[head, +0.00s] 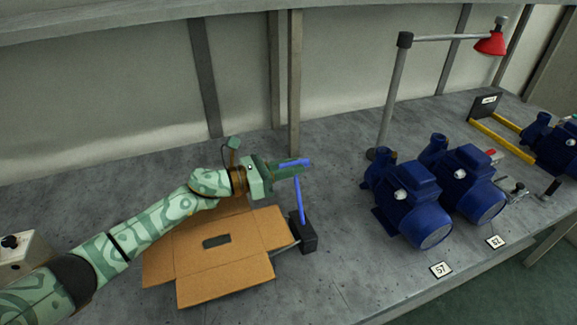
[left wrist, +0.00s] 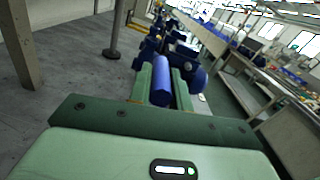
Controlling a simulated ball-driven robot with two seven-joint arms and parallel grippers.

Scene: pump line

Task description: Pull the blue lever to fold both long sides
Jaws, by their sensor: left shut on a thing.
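The blue lever (head: 300,200) rises from a small black base (head: 307,238) at the right side of an open cardboard box (head: 240,240). The lever has a blue crossbar handle at its top. My left gripper (head: 295,168) is shut on that handle; in the left wrist view the blue handle (left wrist: 161,82) lies between the two green fingers. The cardboard box lies on the grey bench with its visible flaps spread out, and a slot shows in its middle. My arm hides part of the box's far side. My right gripper is not in view.
Blue pumps (head: 405,195) stand on the bench to the right, with number cards 57 (head: 441,270) and 42 (head: 495,242) in front. A grey post carries a red lamp (head: 490,43). A white box (head: 22,252) is at the left edge. The bench's front edge runs at lower right.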

